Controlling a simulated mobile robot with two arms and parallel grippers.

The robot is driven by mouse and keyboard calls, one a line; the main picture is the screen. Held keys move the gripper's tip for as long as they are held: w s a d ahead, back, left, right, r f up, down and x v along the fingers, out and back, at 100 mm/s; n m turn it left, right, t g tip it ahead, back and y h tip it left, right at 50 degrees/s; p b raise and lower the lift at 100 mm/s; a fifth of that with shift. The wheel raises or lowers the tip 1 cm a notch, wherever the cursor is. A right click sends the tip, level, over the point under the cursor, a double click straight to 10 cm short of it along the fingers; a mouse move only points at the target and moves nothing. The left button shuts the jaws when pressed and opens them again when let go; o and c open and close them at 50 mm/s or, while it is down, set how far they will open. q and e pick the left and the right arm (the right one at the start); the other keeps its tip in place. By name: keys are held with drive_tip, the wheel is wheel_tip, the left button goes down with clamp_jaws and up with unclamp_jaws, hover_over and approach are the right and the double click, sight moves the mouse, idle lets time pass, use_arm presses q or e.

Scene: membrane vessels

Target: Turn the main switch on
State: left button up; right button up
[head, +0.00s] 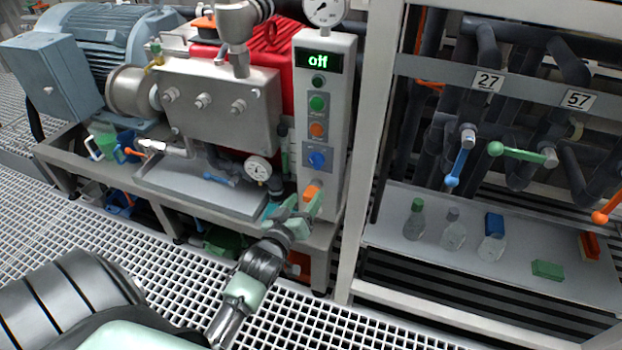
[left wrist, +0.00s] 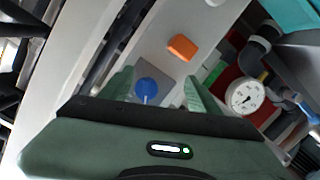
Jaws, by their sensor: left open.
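Below the display are green buttons, an orange button (head: 317,130), a blue knob (head: 317,159) on a grey plate and an orange block (head: 312,189) at the bottom. No label shows which one is the main switch. My left gripper (head: 303,205) is open and empty in front of the panel's lower end. In the left wrist view the blue knob (left wrist: 146,88) appears between the spread fingers (left wrist: 160,78), with the orange block (left wrist: 182,47) beyond it.
A pressure gauge (head: 258,169) sits left of the panel; it also shows in the left wrist view (left wrist: 245,96). A steel vessel (head: 225,105) and a blue motor (head: 100,50) stand further left. A white post (head: 372,130) and a bottle shelf (head: 400,262) are on the right.

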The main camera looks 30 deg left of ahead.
use_arm(q)
drive_tip(key=n+t+y, duration=0.1)
approach(311, 161)
drive_tip(key=w, duration=0.2)
drive_tip(key=shift+t, duration=0.3)
drive_tip(key=x, duration=0.2)
drive_tip(key=b+x, duration=0.1)
drive_tip(key=x, duration=0.2)
drive_tip(key=b+x, duration=0.1)
drive_tip(key=x, duration=0.1)
drive_tip(key=shift+w+a+f, duration=0.1)
drive_tip(key=shift+a+f, duration=0.05)
drive_tip(key=shift+a, duration=0.15)
use_arm(e)
drive_tip(key=v, duration=0.8)
drive_tip(key=shift+w+t, duration=0.3)
drive_tip(key=shift+w, duration=0.05)
drive_tip(key=shift+d+r, duration=0.1)
use_arm(q)
drive_tip(key=c, duration=1.3)
